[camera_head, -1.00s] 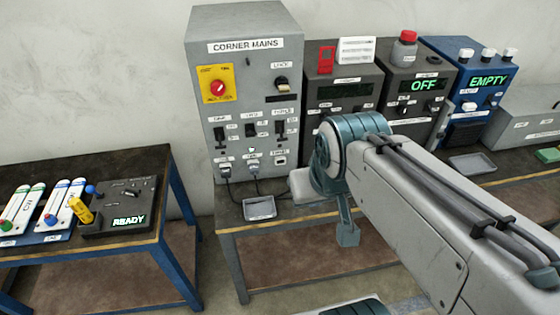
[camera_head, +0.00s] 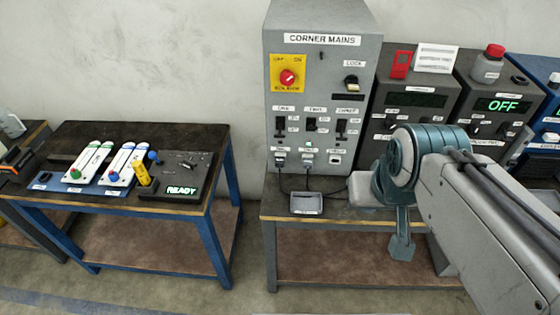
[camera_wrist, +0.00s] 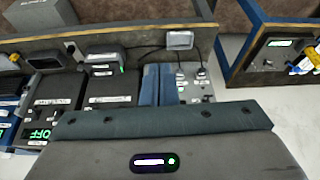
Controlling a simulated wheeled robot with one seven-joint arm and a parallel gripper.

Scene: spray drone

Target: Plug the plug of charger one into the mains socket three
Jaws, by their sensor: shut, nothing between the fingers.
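The grey corner mains cabinet (camera_head: 322,75) stands on the bench in the head view. Low on its front are three sockets in a row. Plugs with black cables sit at the left socket (camera_head: 280,160) and the middle socket (camera_head: 308,161). The right socket (camera_head: 335,158) shows no plug. In the wrist view, two plugs (camera_wrist: 190,74) also show at the cabinet. My gripper (camera_head: 402,248) hangs low in front of the bench, apart from the cabinet. Its blue fingers (camera_wrist: 158,85) are together and empty in the wrist view. I cannot tell which charger is number one.
A small grey tray (camera_head: 306,203) lies on the bench below the sockets. Dark units (camera_head: 415,95) stand right of the cabinet. A blue-legged table (camera_head: 110,140) with a READY box (camera_head: 178,180) stands left, with a floor gap between. Small boxes (camera_wrist: 105,60) sit along the bench.

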